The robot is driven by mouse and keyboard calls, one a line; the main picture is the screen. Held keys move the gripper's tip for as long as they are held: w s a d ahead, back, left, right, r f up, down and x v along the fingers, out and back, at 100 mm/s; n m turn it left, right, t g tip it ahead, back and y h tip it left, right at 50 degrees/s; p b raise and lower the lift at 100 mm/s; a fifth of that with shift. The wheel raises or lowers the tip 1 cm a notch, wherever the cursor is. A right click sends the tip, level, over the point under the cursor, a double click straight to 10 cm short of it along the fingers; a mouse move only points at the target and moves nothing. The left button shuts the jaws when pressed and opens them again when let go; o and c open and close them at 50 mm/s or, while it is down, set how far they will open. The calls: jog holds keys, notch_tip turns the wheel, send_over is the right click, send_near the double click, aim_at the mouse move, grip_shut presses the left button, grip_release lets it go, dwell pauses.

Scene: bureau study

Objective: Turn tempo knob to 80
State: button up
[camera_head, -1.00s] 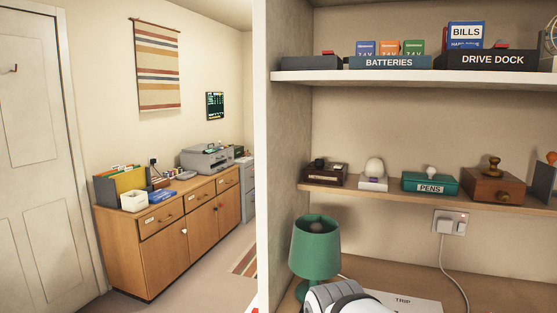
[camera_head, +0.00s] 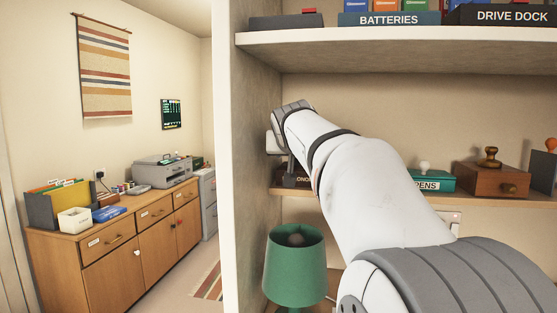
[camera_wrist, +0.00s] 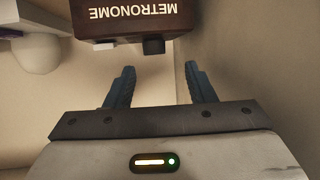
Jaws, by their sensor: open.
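The metronome (camera_wrist: 135,18) is a dark brown box whose label reads upside down in the wrist view. A dark round knob (camera_wrist: 154,46) stands out from it, with a small pale button (camera_wrist: 104,46) to its left. I cannot read any tempo marking. My gripper (camera_wrist: 159,68) is open and empty, its two blue-grey fingers apart. The knob lies just beyond the fingertips, between their lines, and seems apart from them. In the head view the metronome (camera_head: 289,181) is on the lower shelf at the left end, mostly hidden by my arm.
A white rounded thing (camera_wrist: 36,55) is beside the metronome. The shelf's side wall (camera_head: 253,120) is close on the left; a green lamp (camera_head: 294,266) stands below.

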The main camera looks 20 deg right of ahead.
jog(key=x, duration=0.6)
jog(key=shift+d+f, duration=0.1)
jog(key=shift+d, duration=0.2)
jog(key=shift+s, duration=0.1)
jog(key=shift+c, duration=0.3)
jog(key=shift+p, duration=0.3)
jog(key=c, duration=0.9)
